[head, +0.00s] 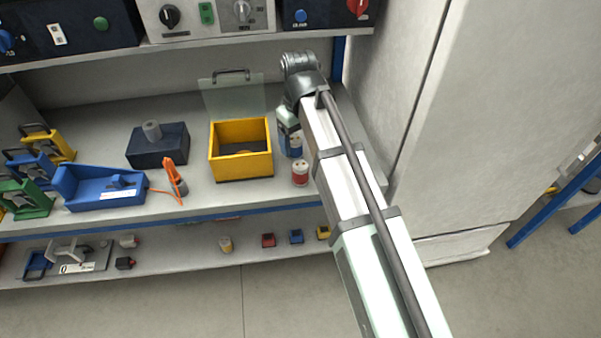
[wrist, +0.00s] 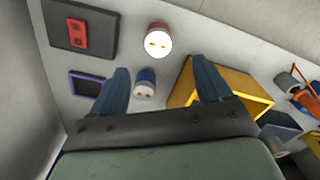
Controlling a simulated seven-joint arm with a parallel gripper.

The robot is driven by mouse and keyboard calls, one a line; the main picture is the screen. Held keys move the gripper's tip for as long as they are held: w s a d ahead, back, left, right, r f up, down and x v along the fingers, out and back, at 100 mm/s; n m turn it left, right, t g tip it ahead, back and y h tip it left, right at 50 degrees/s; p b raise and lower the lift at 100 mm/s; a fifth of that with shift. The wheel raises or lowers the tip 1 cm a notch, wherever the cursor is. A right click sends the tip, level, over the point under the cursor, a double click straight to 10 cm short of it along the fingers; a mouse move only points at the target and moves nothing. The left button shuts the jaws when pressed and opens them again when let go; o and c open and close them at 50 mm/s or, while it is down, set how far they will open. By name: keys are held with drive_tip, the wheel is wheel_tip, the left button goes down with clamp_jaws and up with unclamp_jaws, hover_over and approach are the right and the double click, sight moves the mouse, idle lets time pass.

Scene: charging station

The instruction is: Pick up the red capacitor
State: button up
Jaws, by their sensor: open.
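The red capacitor (head: 300,173) is a short red and white cylinder. It stands upright on the grey shelf, right of the yellow bin, near the front edge. In the wrist view the red capacitor (wrist: 158,38) shows its bright top, beyond the fingertips and roughly centred between them. My gripper (wrist: 160,64) is open and empty, with its two dark fingers apart. In the head view my gripper (head: 289,130) is just behind and left of the red capacitor; its fingertips are not clear there. A blue and white capacitor (wrist: 146,83) shows between the fingers, closer to the palm.
The open yellow bin (head: 240,172) stands close on the left. A dark box (head: 157,146), an orange tool (head: 175,180) and a blue tray (head: 100,187) lie further left. A white wall (head: 425,120) rises on the right. The wrist view also shows a dark panel with a red part (wrist: 80,34).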

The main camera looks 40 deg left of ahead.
sight(300, 173)
drive_tip(key=shift+d+f, duration=0.2)
drive_tip(key=shift+f, duration=6.3)
drive_tip(key=shift+c, duration=0.3)
drive_tip(key=c, duration=1.1)
drive_tip(key=shift+r, duration=0.15)
